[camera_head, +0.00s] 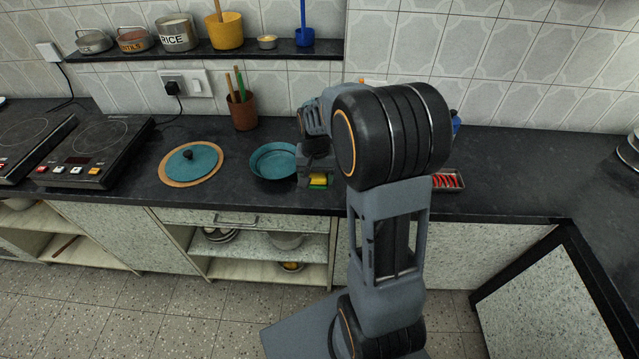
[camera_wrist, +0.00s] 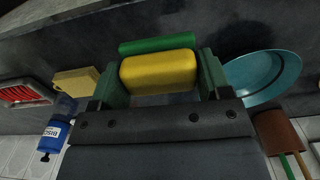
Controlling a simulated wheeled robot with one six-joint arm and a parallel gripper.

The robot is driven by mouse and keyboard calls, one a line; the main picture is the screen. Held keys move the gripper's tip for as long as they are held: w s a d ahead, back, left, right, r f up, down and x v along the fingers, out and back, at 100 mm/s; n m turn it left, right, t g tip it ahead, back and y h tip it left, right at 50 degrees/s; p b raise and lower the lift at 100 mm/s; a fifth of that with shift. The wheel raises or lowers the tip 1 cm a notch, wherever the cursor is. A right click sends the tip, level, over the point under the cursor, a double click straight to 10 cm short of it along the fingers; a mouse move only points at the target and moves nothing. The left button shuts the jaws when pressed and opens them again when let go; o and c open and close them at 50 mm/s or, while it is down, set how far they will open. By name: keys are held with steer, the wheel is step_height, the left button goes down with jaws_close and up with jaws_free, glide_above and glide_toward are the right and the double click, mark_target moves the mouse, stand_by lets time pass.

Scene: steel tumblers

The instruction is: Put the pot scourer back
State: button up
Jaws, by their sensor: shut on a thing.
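The pot scourer, a yellow block with a green layer, shows in the wrist view (camera_wrist: 158,74) between the two fingers of my gripper (camera_wrist: 160,66). My gripper is shut on it, one finger at each end, with the green layer facing away from the wrist. In the head view the scourer (camera_head: 318,181) shows below my gripper (camera_head: 316,172), near the counter's front edge and just right of the teal bowl (camera_head: 272,161). I cannot tell whether it touches the counter. My arm hides part of the counter behind it.
In the wrist view a pale yellow block (camera_wrist: 75,82) and a blue-labelled bottle (camera_wrist: 54,132) are at left. A tray of red things (camera_head: 446,181) lies right of my arm. A brown utensil pot (camera_head: 242,112) and a teal lid (camera_head: 193,160) are at left.

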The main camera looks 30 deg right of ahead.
mark_target(320, 185)
steer(key=shift+w+d+f, duration=0.35)
steer(key=shift+f, duration=0.25)
steer(key=shift+w+d+f, duration=0.3)
steer(key=shift+d+f, duration=0.1)
steer(key=shift+f, duration=0.25)
steer(key=shift+w+d+f, duration=0.35)
steer(key=shift+f, duration=0.25)
steer(key=shift+d+f, duration=0.1)
steer(key=shift+f, duration=1.45)
steer(key=shift+f, duration=0.1)
steer(key=shift+f, duration=0.15)
steer(key=o, duration=0.9)
